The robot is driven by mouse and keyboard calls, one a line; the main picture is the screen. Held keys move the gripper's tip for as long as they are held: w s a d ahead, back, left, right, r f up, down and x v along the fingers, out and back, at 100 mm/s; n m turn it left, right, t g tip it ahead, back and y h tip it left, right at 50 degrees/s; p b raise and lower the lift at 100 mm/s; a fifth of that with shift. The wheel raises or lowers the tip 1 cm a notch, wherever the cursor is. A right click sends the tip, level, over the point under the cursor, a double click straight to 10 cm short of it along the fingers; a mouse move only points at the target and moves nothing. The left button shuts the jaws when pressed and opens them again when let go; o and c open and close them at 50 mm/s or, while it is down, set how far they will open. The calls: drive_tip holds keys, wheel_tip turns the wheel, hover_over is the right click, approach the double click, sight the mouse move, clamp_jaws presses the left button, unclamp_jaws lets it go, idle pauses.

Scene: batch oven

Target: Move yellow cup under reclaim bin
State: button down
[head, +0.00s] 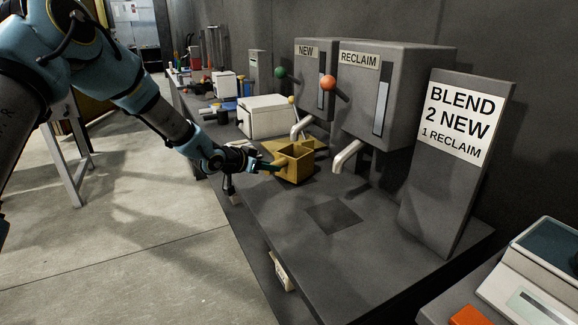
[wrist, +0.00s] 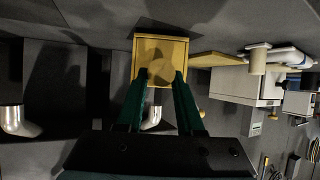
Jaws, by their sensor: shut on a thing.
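The yellow cup (head: 296,168) is a square, open-topped box, upright at the bench's left part, near the NEW bin's spout (head: 301,126). My gripper (head: 277,168) reaches in from the left and is shut on the cup's near side. In the wrist view both green fingers (wrist: 160,78) meet the cup (wrist: 176,45). I cannot tell whether the cup touches the bench. The RECLAIM bin (head: 405,85) is a grey box with an orange-knobbed lever; its spout (head: 347,157) is right of the cup, with nothing beneath it.
A dark square (head: 334,216) marks the bare bench in front of the RECLAIM spout. The NEW bin (head: 315,88) stands left of RECLAIM. A sloped BLEND sign (head: 455,150) stands right. A yellow flat piece (head: 312,143) lies behind the cup, and a white box (head: 265,116) beyond.

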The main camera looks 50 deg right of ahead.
drive_tip(key=shift+r+p, duration=1)
drive_tip(key=shift+r, duration=0.5)
drive_tip(key=shift+a, duration=0.1)
drive_tip(key=shift+a+f+b, duration=0.1)
drive_tip(key=shift+a+b, duration=0.2)
drive_tip(key=shift+a, duration=0.05)
drive_tip(key=s+a+m+g+b, duration=0.2)
drive_tip(key=s+a+b, duration=0.25)
drive_tip(key=a, duration=0.75)
drive_tip(key=s+a+m+g+b, duration=0.25)
drive_tip(key=s+a, duration=0.35)
drive_tip(key=a, duration=0.5)
drive_tip(key=shift+y, duration=0.4)
drive_tip(key=s+d+p, duration=0.1)
drive_tip(key=s+d, duration=0.1)
drive_tip(key=d, duration=0.3)
drive_tip(key=s+d+f+p, duration=0.1)
drive_tip(key=s+d, duration=0.1)
drive_tip(key=d, duration=0.3)
drive_tip(key=s+d+f+p, duration=0.1)
drive_tip(key=s+d+p, duration=0.1)
drive_tip(key=d, duration=0.4)
drive_tip(key=shift+s+f, duration=0.15)
drive_tip(key=shift+f, duration=0.1)
drive_tip(key=shift+d+f, duration=0.1)
drive_tip(key=shift+f, duration=0.45)
